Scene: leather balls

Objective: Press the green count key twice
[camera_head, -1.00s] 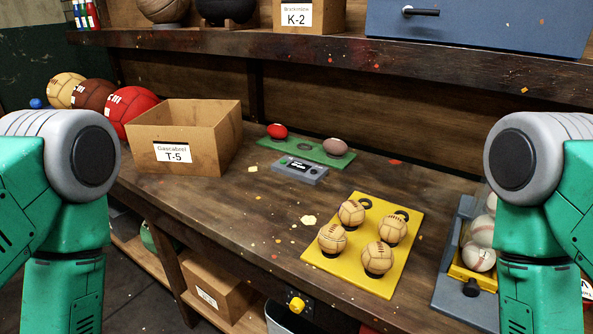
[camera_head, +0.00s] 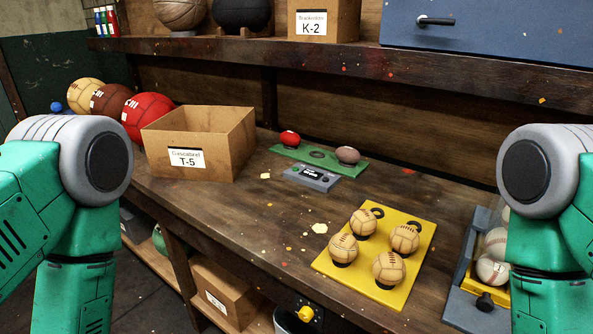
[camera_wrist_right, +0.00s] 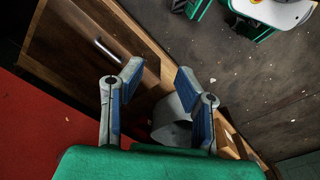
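A small grey counter box (camera_head: 312,179) with a dark display lies on the workbench in front of the green board. A small green key (camera_head: 295,171) seems to show at its left end; the key's details are too small to be sure of. My right gripper (camera_wrist_right: 159,76) shows in the right wrist view, open and empty, its two blue-padded fingers apart. It is away from the counter box, which does not show in that view. In the head view both my arms are at the sides, and neither gripper shows there.
The green board (camera_head: 342,165) holds a red ball and a brown ball. A cardboard box T-5 (camera_head: 228,146) stands left of the counter. A yellow board (camera_head: 330,262) with several tan balls lies front right. A shelf (camera_head: 330,62) runs above the bench.

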